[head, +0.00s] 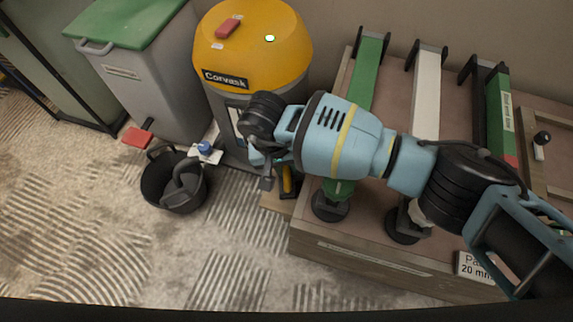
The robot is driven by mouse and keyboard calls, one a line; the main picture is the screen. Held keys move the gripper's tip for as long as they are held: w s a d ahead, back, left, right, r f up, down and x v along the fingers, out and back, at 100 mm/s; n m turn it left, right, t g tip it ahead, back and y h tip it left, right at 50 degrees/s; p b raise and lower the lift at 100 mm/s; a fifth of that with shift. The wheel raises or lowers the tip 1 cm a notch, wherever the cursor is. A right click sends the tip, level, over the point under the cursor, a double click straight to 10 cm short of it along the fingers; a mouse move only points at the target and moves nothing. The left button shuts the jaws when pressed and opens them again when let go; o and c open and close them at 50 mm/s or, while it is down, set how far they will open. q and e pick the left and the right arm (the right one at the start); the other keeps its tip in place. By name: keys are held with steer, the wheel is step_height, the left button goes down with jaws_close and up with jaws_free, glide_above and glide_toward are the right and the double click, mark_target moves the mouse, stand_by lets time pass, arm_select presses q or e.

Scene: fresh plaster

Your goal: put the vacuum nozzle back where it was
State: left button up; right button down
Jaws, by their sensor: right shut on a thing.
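My right gripper (264,178) is beside the front of the yellow-topped vacuum (252,50), pointing down. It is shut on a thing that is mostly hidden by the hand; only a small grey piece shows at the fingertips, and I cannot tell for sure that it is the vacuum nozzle. A dark grey curved piece (183,184) lies in the black bucket (157,190), left of the gripper and apart from it; I cannot tell what it is. My left gripper is not in view.
A yellow and black object (289,182) sits just right of the fingers, partly hidden. A low wooden bench (380,262) with green and white levels fills the right. A grey bin with a green lid (150,80) stands back left. The patterned floor (90,235) is clear in front.

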steer(key=shift+f, duration=0.15)
steer(key=c, duration=1.4)
jaws_free()
steer(key=shift+o, duration=0.2)
steer(key=shift+r, duration=0.25)
step_height(320, 180, up, 12)
steer(key=a+p, duration=0.2)
steer(key=p, duration=0.2)
steer(key=shift+a+f, duration=0.15)
steer(key=shift+a, duration=0.05)
steer(key=shift+s, duration=0.1)
